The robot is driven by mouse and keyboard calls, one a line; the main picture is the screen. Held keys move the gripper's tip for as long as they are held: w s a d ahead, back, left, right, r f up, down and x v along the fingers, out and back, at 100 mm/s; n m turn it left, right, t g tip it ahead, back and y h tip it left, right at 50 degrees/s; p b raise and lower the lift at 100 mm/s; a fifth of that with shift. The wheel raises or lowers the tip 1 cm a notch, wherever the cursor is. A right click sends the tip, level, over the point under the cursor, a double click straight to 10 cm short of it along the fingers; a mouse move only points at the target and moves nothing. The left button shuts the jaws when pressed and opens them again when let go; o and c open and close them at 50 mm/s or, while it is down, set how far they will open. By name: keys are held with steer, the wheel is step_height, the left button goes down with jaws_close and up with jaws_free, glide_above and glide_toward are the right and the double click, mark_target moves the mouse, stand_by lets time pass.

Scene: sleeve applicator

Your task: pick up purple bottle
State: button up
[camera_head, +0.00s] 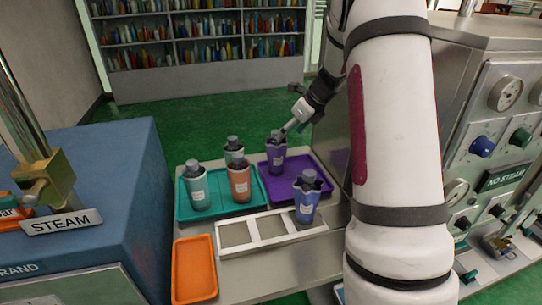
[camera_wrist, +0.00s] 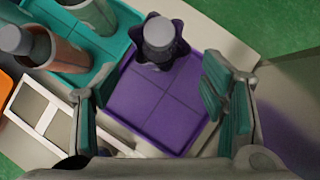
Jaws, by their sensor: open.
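The purple bottle (camera_head: 276,160), with a grey cap and a flared sleeve, stands upright on the purple tray (camera_head: 313,180). In the wrist view the bottle (camera_wrist: 160,42) is at the top, seen from above, near the far edge of the purple tray (camera_wrist: 150,107). My gripper (camera_head: 293,128) is open and empty, close to the bottle's upper right side in the head view. In the wrist view its two fingers (camera_wrist: 155,85) are spread wide, with the bottle ahead of the gap between them.
A blue-violet bottle (camera_head: 307,198) stands at the white rack's (camera_head: 254,231) right end. An orange tray (camera_head: 195,270) lies front left. A machine stands right.

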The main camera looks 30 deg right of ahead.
mark_target(276, 149)
steer(key=x, duration=0.5)
steer(key=shift+w+f, duration=0.1)
steer(key=shift+f, duration=0.1)
steer(key=x, duration=0.4)
steer(key=shift+f+p, duration=0.25)
steer(key=shift+p, duration=0.15)
steer(key=shift+w+a+f, duration=0.1)
steer(key=shift+w+f, duration=0.1)
steer(key=shift+f, duration=0.3)
steer(key=c, duration=1.5)
